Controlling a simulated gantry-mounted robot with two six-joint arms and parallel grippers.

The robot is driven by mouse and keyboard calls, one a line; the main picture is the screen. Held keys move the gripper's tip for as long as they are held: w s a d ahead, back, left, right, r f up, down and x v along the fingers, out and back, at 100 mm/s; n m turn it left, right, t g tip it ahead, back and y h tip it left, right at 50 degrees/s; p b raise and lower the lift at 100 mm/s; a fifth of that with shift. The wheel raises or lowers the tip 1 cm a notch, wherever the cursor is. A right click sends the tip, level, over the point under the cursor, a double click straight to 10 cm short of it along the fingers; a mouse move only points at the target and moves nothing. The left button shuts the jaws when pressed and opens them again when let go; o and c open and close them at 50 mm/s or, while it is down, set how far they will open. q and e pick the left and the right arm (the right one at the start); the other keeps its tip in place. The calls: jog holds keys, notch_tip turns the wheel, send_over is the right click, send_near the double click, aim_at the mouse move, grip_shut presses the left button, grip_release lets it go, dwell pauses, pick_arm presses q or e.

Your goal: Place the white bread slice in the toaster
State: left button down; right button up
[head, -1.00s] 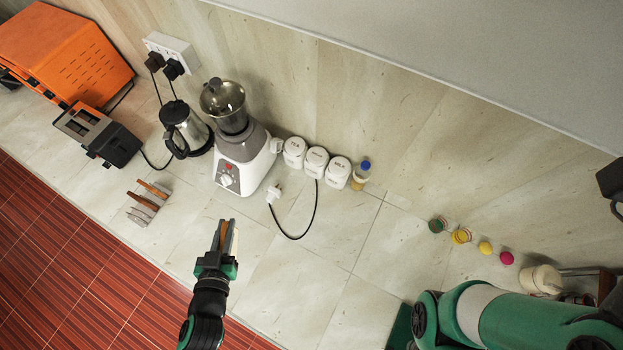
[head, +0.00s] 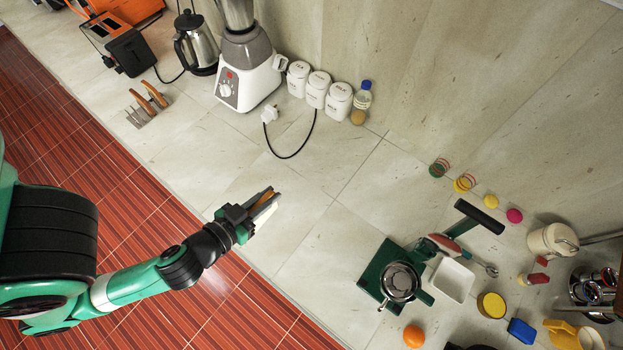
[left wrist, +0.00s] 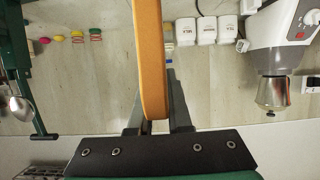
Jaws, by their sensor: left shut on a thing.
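My left gripper (head: 258,208) is shut on the bread slice (head: 266,199) and holds it over the counter near its front edge. In the left wrist view the slice (left wrist: 150,60) is edge-on, a long orange-brown crust strip rising from between the fingers (left wrist: 150,125); its white face is mostly hidden. My right gripper is not in view.
A small rack with brown-edged slices (head: 147,101) stands before the toaster. A kettle (head: 197,50), blender (head: 245,75) with trailing cord, white canisters (head: 317,88) and a bottle (head: 361,104) line the wall. A green device (head: 385,270) stands at right. The counter left of the gripper is clear.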

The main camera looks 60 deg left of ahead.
pick_arm(q)
jog(key=shift+a+f, duration=0.25)
jog(key=shift+f, duration=0.3)
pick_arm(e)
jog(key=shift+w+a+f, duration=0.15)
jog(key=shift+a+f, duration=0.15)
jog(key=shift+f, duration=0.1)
pick_arm(q)
jog(key=shift+w+a+f, duration=0.25)
jog(key=shift+w+a, duration=0.05)
jog(key=shift+w, duration=0.15)
jog(key=w+a+f, duration=0.2)
jog(key=w+f, duration=0.1)
jog(key=f, duration=0.1)
jog(key=w+a+f+b, duration=0.1)
jog(key=w+a+f, duration=0.1)
jog(key=w+f, duration=0.2)
jog(key=w+a+f+b, duration=0.1)
jog(key=w+a+f, duration=0.1)
jog(key=w+f, duration=0.2)
jog(key=shift+a+f, duration=0.25)
jog(key=shift+r, duration=0.1)
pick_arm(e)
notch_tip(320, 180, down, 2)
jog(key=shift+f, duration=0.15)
